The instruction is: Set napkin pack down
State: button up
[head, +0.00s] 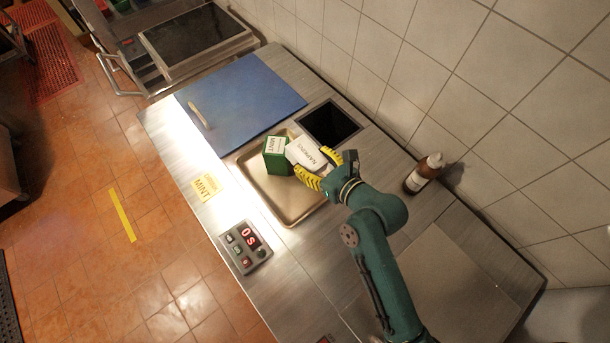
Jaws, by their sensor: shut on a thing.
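The napkin pack (305,153) is a white block with dark lettering on its side. My gripper (318,166) has yellow fingers and is shut on the napkin pack. The pack is over the upper part of a shallow metal tray (291,208), beside a green box marked MINT (276,158) with a white top that is in the tray. I cannot tell whether the pack touches the tray or the green box. The fingers hide part of the pack's right end.
A dark square opening (331,124) lies behind the pack. A blue board (240,100) with a light-handled tool is at the upper left. A brown bottle (424,172) stands by the wall.

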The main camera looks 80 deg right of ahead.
notch_tip(320, 180, down, 12)
jog(key=shift+r+b, duration=0.15)
jog(key=shift+b, duration=1.1)
jog(key=o, duration=1.2)
jog(key=shift+s+a+r, duration=0.1)
jog(key=v, duration=1.1)
jog(key=shift+s+a+r+p, duration=0.2)
jog(key=shift+s+p, duration=0.05)
jog(key=shift+p, duration=0.15)
jog(key=shift+w+r, duration=0.1)
